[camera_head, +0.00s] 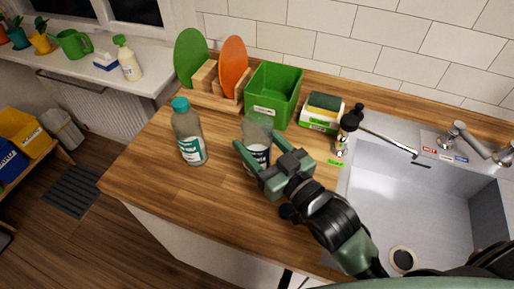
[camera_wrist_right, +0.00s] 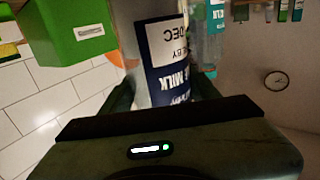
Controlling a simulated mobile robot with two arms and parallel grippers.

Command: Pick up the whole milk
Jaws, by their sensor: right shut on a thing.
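The milk bottle (camera_head: 257,130) stands upright on the wooden counter, pale and translucent at the top with a dark label. In the right wrist view, the milk (camera_wrist_right: 165,75) fills the space between the fingers, and its navy and white label reads "MILK". My right gripper (camera_head: 260,148) is shut on the milk, with one finger on each side. The gripper hides its lower part, so I cannot tell whether its base touches the counter. My left gripper is not in view.
A teal-capped bottle (camera_head: 188,135) stands left of the milk. A green bin (camera_head: 273,95) and a rack with green and orange boards (camera_head: 232,68) stand behind. A dark-topped bottle (camera_head: 347,128) and sponges (camera_head: 322,112) are right, beside the sink (camera_head: 410,200). The counter's front left is clear.

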